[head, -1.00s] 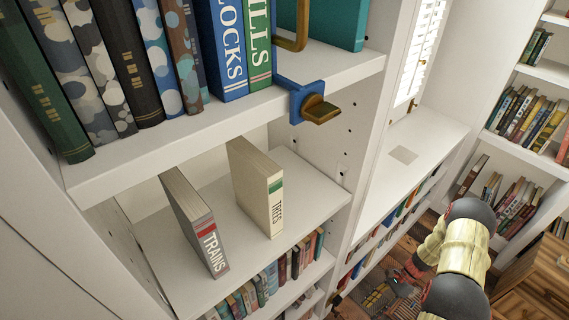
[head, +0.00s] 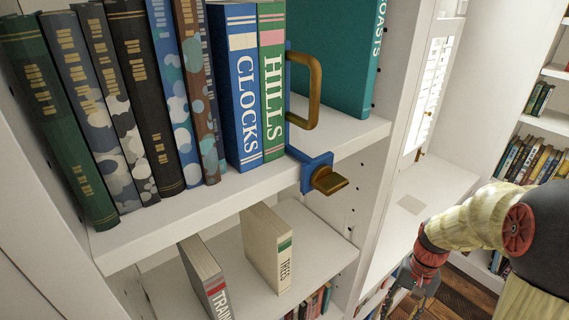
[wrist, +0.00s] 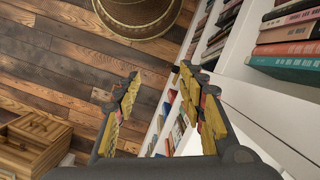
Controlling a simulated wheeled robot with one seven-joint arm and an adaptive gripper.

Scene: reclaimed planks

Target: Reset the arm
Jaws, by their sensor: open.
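My gripper (wrist: 160,105) is open and empty in the wrist view, with its yellow-padded fingers apart over the plank floor and the side of a white bookcase. In the head view my arm comes in at the right, and my gripper (head: 418,290) hangs low near the bottom edge, partly cut off. It is clear of the shelves and touches nothing that I can see.
The upper white shelf (head: 210,207) holds several books, CLOCKS (head: 236,95), HILLS (head: 272,90) and a blue clamp with a brass handle (head: 325,180). TRAINS (head: 205,275) and TREES (head: 268,250) stand below.

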